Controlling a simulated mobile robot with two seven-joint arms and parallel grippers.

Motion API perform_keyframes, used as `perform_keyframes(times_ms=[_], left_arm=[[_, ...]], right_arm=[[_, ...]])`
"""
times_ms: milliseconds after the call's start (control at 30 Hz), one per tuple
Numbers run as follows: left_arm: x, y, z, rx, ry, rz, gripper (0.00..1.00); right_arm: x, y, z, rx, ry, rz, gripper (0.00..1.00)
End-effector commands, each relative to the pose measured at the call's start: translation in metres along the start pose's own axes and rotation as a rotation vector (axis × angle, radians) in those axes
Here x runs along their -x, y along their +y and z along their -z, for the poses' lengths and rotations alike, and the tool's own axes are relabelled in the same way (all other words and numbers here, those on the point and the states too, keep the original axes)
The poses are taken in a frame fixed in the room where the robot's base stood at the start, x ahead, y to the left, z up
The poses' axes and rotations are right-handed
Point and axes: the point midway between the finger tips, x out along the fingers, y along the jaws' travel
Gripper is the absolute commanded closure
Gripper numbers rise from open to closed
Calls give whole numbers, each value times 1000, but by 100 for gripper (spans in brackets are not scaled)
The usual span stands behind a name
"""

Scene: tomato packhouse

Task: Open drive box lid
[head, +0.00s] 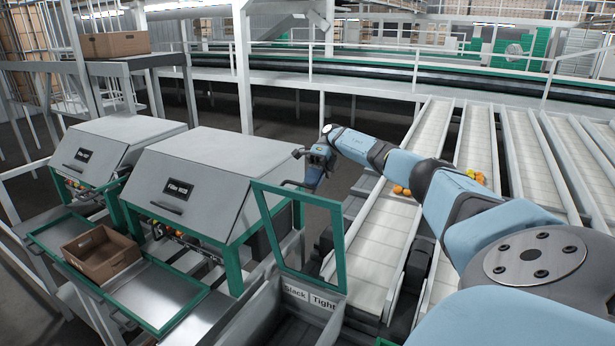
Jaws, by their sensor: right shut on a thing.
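The drive box (250,318) is a grey box at the bottom centre, with "Slack" and "Tight" labels (309,298) on its far side. Its lid appears to be the green-framed panel (341,245) with a see-through middle, standing raised and tilted above the labels. My right gripper (294,183), at the end of the blue arm, is at the lid's top edge. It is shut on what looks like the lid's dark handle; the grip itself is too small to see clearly. My left gripper is not in view.
Two grey filler machines with sloped hoods (176,190) stand at the left. A brown crate (101,254) sits on a green-edged tray (187,318). White conveyor lanes (378,240) with a few tomatoes (401,190) run at the right, beneath my arm. A railing crosses the back.

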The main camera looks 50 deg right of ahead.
Motion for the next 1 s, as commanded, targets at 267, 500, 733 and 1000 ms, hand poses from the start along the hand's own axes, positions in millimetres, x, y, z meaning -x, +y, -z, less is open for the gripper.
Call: perform_keyframes(times_ms=[267,500,733,1000], left_arm=[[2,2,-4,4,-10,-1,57],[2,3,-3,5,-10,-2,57],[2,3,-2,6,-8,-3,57],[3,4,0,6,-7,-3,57]], right_arm=[[-1,-13,3,-18,8,9,100],[-1,-13,3,-19,7,10,100],[0,-11,3,-17,6,8,62],[1,-9,2,-13,5,7,62]])
